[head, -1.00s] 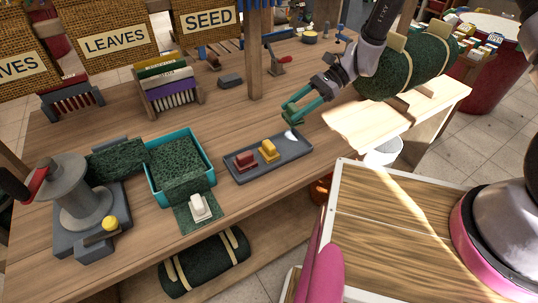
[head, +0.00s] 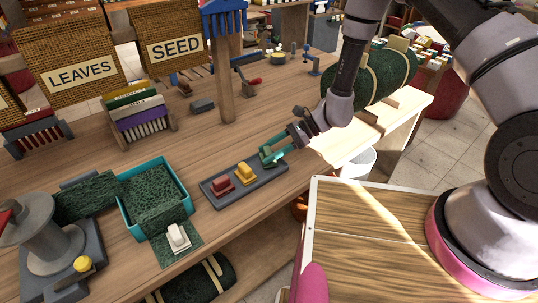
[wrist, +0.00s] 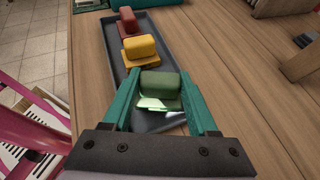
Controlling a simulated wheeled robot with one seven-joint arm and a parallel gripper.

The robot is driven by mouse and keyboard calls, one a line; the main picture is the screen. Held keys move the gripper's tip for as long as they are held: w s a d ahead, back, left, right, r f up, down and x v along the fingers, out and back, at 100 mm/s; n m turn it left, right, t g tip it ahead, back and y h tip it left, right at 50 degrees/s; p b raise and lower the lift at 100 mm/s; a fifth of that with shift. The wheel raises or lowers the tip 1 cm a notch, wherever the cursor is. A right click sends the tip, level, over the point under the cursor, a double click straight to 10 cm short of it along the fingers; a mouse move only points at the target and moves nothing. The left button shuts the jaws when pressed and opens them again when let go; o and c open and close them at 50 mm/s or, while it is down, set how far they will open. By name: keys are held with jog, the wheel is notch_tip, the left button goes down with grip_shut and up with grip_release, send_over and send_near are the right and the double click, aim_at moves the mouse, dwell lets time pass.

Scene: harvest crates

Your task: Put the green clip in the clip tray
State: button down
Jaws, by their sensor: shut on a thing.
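The green clip (wrist: 160,88) is between the teal fingers of my gripper (wrist: 163,105), which is shut on it. In the wrist view the clip is over the near end of the grey clip tray (wrist: 112,58); I cannot tell whether it touches the tray floor. The tray also shows in the head view (head: 240,191), with my gripper (head: 270,155) at its right end. The yellow clip (head: 246,175) and the red clip (head: 222,186) sit in the tray, to the left of my gripper. In the head view the green clip is mostly hidden by the fingers.
A teal bin (head: 127,213) of dark green material stands left of the tray, with a white clip (head: 178,236) at its front. A wooden post (head: 226,85) rises behind the tray. A dark green roll (head: 362,85) lies at the right. Bare tabletop lies behind the tray.

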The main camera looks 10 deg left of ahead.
jog(key=shift+f, duration=0.65)
jog(key=shift+f, duration=0.1)
jog(key=shift+c, duration=0.9)
grip_release()
jog(key=v, duration=1.2)
